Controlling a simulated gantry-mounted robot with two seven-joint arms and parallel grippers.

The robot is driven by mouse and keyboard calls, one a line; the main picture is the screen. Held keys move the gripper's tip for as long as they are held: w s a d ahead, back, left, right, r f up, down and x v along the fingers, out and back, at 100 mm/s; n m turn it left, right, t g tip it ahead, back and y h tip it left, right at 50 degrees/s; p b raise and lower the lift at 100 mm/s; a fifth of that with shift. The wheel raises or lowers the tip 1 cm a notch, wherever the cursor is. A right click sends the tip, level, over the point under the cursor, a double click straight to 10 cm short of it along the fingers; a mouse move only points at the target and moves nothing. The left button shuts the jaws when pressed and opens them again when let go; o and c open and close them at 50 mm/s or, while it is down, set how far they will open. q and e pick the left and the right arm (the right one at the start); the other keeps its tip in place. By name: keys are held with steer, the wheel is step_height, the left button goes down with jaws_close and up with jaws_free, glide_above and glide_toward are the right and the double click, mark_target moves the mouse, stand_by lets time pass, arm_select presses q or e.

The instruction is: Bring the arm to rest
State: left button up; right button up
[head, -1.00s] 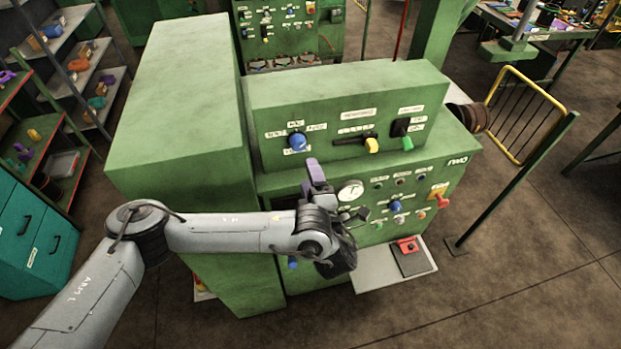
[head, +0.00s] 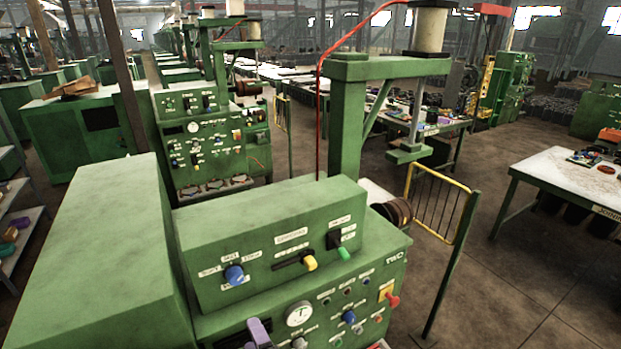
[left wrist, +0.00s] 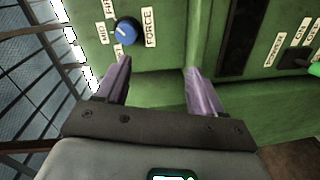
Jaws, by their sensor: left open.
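My left gripper (head: 258,331) shows only in part at the bottom edge of the head view, in front of the green machine's lower panel. In the left wrist view, its two purple fingers (left wrist: 158,70) stand wide apart with nothing between them. The green machine face lies beyond them, with a blue knob (left wrist: 128,31) beside a "FORCE" label. The rest of the left arm is out of the head view. My right gripper is in neither view.
Open floor lies beyond, towards a white-topped table (head: 570,172).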

arm_select(q)
steer(key=s+d+f+g+h+p, duration=0.1)
steer(key=s+d+f+g+p, duration=0.15)
steer(key=s+f, duration=0.4)
steer(key=s+d+f+g+h+p, duration=0.1)
steer(key=s+d+f+g, duration=0.15)
steer(key=s+f, duration=0.4)
steer(key=s+d+n+g+h+p, duration=0.2)
steer(key=s+n+g, duration=0.25)
steer(key=s, duration=0.35)
steer(key=s+d+n+g+h+p, duration=0.25)
steer(key=s+n, duration=0.35)
steer(key=s, duration=0.3)
steer(key=s+a+r+n+g+h+p, duration=0.35)
steer(key=a+n, duration=0.55)
steer(key=n, duration=0.8)
steer(key=w+a+r+n+t, duration=0.2)
steer(key=a+r+n, duration=0.1)
steer(key=n, duration=0.7)
steer(key=w+a+r+n+t+b, duration=0.1)
steer(key=w+a+r+n+t, duration=0.1)
steer(key=n, duration=0.9)
steer(key=w+a+r, duration=0.1)
steer(key=a+r, duration=0.1)
steer(key=a, duration=0.1)
steer(key=shift+a+t+y, duration=0.15)
steer(key=shift+t+y, duration=0.2)
steer(key=shift+y, duration=0.05)
